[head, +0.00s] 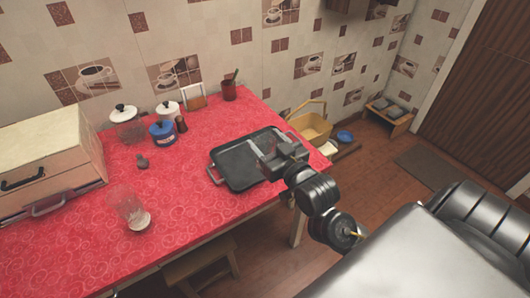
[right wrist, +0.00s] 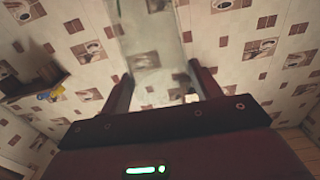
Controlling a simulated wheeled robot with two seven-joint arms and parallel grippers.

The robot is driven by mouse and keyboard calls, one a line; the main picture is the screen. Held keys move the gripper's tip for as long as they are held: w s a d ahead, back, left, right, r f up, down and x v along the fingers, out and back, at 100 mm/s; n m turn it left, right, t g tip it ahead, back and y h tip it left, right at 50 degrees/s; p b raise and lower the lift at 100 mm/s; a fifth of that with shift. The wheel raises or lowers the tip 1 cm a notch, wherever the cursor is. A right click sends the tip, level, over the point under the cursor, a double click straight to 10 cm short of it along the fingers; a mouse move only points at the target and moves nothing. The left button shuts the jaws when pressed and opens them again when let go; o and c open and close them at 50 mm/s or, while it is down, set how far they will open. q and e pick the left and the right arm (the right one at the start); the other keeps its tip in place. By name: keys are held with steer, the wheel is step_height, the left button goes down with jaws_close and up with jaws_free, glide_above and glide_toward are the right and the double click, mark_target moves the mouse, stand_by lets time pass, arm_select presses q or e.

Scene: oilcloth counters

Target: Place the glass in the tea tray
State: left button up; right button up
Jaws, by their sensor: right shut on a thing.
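The black tea tray (head: 228,167), with handles at its ends, lies on the red counter. My right gripper (head: 268,152) is over the right part of the tray. In the right wrist view, its two fingers (right wrist: 155,95) are shut on a clear glass (right wrist: 148,45), which reaches up past the fingertips to the top of the picture. In the head view the glass is hard to make out against the gripper and the tray. I cannot tell whether it touches the tray. My left gripper is not in view.

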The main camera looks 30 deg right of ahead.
steer(key=shift+w+d+f, duration=1.2)
steer(key=shift+d+f, duration=0.75)
steer(key=shift+f, duration=0.2)
steer(key=shift+w+d+f, duration=1.15)
steer(key=shift+d+f, duration=0.75)
steer(key=shift+f, duration=0.2)
steer(key=shift+w+d+f, duration=1.2)
steer(key=shift+d+f, duration=0.75)
steer(key=shift+f, duration=0.2)
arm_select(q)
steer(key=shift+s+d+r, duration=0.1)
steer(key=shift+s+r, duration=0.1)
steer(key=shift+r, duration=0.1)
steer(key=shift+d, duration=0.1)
arm_select(e)
steer(key=shift+f, duration=0.1)
steer(key=o, duration=1.1)
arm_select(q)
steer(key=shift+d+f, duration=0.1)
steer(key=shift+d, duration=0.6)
arm_select(e)
steer(key=shift+o, duration=0.2)
